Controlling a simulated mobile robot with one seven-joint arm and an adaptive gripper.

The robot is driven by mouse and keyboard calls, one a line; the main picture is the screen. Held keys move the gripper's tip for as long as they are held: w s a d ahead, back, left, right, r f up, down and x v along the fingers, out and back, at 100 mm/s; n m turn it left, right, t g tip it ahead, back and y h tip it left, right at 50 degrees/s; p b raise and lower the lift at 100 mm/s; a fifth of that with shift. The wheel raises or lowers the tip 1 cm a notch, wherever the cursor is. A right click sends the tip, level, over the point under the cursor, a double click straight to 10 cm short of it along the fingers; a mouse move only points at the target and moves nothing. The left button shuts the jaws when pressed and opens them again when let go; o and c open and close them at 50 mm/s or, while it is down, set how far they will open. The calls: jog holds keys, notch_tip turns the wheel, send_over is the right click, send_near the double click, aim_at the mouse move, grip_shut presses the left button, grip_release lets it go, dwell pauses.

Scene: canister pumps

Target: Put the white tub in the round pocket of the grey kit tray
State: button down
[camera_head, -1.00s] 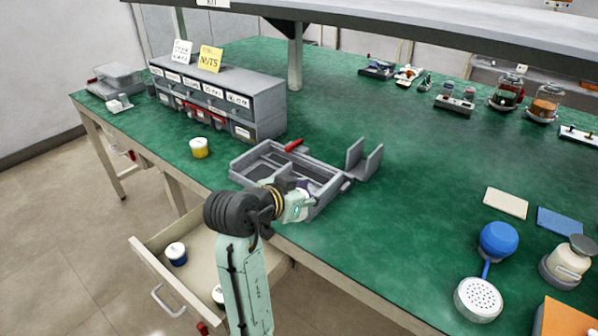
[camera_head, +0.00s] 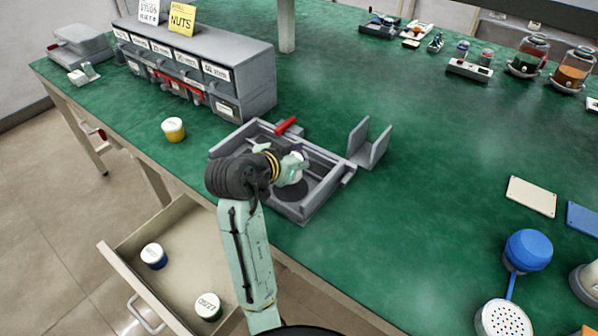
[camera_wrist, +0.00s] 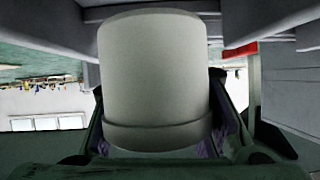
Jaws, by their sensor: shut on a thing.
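The white tub (camera_wrist: 155,75) fills the middle of the wrist view as a plain pale cylinder with a band near its lower end in the picture. My gripper (camera_head: 297,170) is shut on it, and a dark finger shows on each side of the tub in the wrist view. In the head view my gripper is over the grey kit tray (camera_head: 322,197), and I cannot make out the tub there. The round pocket (camera_head: 290,198) shows as a dark disc in the tray, just below my gripper in the picture. The gap between tub and tray cannot be judged.
A red piece (camera_head: 286,125) lies at the tray's back edge, and a grey upright holder (camera_head: 370,150) stands to its right. A yellow-banded tub (camera_head: 173,130) stands left. The open drawer (camera_head: 185,262) holds a blue-banded tub (camera_head: 153,256) and a dark-banded tub (camera_head: 208,306).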

notch_tip(320, 180, down, 5)
jog(key=b, duration=0.3)
jog(key=shift+r, duration=0.35)
jog(key=c, duration=1)
grip_release()
jog(key=shift+a+r, duration=0.1)
jog(key=b+v, duration=0.1)
jog(key=v, duration=1)
jog(key=shift+s+a+r, duration=0.15)
jog(key=shift+s+a, duration=0.1)
jog(key=shift+s, duration=0.05)
